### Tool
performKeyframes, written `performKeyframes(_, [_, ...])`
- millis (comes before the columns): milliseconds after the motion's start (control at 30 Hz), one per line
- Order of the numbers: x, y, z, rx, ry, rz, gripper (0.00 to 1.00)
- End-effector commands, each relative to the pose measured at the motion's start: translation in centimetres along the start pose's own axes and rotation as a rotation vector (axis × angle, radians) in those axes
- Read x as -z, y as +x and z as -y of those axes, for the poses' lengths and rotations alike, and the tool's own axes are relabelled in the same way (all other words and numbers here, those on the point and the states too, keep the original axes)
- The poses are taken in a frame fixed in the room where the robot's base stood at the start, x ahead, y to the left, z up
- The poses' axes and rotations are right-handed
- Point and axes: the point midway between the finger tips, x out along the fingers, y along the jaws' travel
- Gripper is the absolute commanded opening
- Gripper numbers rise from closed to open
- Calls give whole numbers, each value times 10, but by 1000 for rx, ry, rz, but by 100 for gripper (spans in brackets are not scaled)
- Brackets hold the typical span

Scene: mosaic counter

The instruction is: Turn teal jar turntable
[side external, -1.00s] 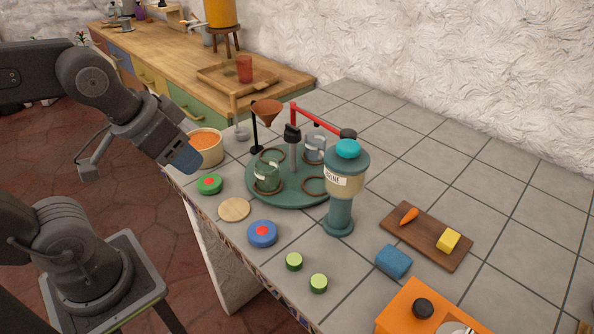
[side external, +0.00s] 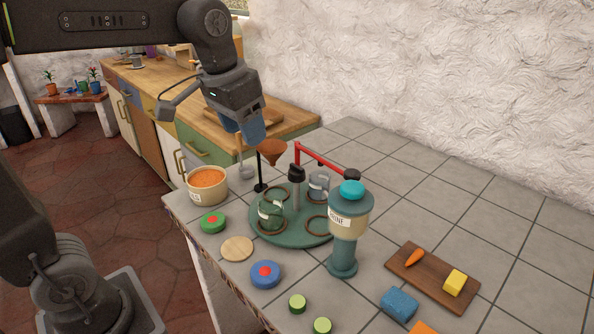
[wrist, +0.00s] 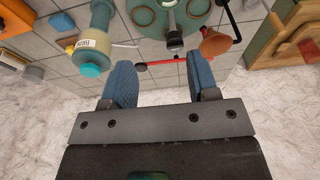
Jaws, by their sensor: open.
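The teal jar turntable (side external: 262,232) is a round green disc on the tiled counter with several brown rings, a dark-topped centre post and two glass jars. One jar, with a label (side external: 271,214), stands at its left front; another (side external: 319,184) is at its back right. The turntable shows at the top of the wrist view (wrist: 150,14). My gripper (side external: 250,136) is open and empty, above and behind the turntable. In the wrist view its blue fingers (wrist: 161,82) are spread, with the red lever (wrist: 162,62) beyond them.
A teal labelled dispenser (side external: 342,262) stands right of the turntable. A copper funnel (side external: 272,151) on a black stand is behind it. A tub of orange grains (side external: 207,187), a green lid (side external: 213,222) and a blue lid (side external: 265,274) are left and front. Tiles at the right back are clear.

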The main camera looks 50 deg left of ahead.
Motion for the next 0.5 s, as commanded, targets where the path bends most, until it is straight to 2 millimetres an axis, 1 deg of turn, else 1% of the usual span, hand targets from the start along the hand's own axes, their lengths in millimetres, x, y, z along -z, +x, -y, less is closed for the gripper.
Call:
performKeyframes(33, [22,4,3,0,-1,38,54])
performKeyframes(100, [48,9,6,0,-1,85,54])
performKeyframes(200, [80,20,10,-2,-1,147,54])
performKeyframes(333, [110,36,15,-5,-1,209,54])
performKeyframes(400, [120,42,17,-6,0,231,54])
performKeyframes(500, [128,49,18,-7,0,250,54])
